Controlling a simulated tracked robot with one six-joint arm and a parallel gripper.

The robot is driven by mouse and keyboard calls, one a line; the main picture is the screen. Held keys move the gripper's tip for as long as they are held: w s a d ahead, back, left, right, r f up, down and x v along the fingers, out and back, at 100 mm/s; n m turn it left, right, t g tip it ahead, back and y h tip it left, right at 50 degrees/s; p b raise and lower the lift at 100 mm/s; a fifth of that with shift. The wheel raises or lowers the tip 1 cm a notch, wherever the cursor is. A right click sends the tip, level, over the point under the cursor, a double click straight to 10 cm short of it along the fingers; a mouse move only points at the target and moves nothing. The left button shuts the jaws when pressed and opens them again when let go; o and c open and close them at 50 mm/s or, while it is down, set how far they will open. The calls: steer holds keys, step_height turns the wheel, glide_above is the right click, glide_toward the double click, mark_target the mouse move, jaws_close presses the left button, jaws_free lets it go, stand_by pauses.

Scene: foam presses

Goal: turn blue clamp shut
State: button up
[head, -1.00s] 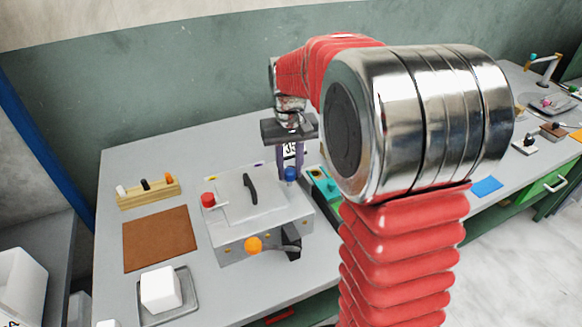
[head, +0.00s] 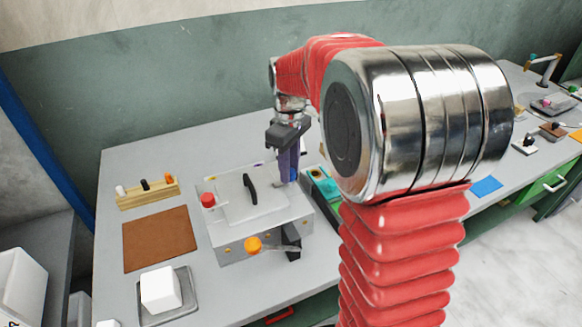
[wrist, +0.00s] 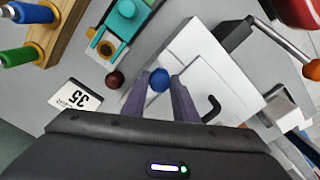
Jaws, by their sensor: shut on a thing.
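The blue clamp (wrist: 158,79) shows in the wrist view as a round blue knob at the edge of the white press (wrist: 195,62). My gripper (wrist: 157,76) is shut on it, with one purple finger on each side. In the head view my gripper (head: 288,180) points down at the back right corner of the press (head: 232,242), and its fingers hide most of the blue clamp. The press lid has a black handle (head: 250,188). A red clamp (head: 208,200) is on its left side and an orange one (head: 253,244) at the front.
A teal device (head: 322,186) stands close right of the press. A card marked 35 (wrist: 75,97) lies near my gripper. Left are a wooden rack (head: 148,193), a brown mat (head: 160,238) and a white block (head: 160,288) on a tray. The table behind the press is mostly clear.

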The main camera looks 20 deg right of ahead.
stand_by(0.5)
steer(key=o, duration=1.1)
steer(key=shift+c, duration=0.2)
steer(key=shift+r, duration=0.1)
step_height(320, 180, up, 14)
steer(key=shift+f, duration=0.25)
steer(key=s+a+f+m+t, duration=0.2)
steer(key=s+a, duration=0.3)
steer(key=s, duration=0.5)
steer(key=s+a+f+m+t, duration=0.3)
steer(key=s+a+f+m, duration=0.1)
steer(key=s, duration=0.7)
steer(key=shift+s+a+f+m+t, duration=0.3)
steer(key=shift+a+f, duration=0.25)
steer(key=shift+a, duration=0.05)
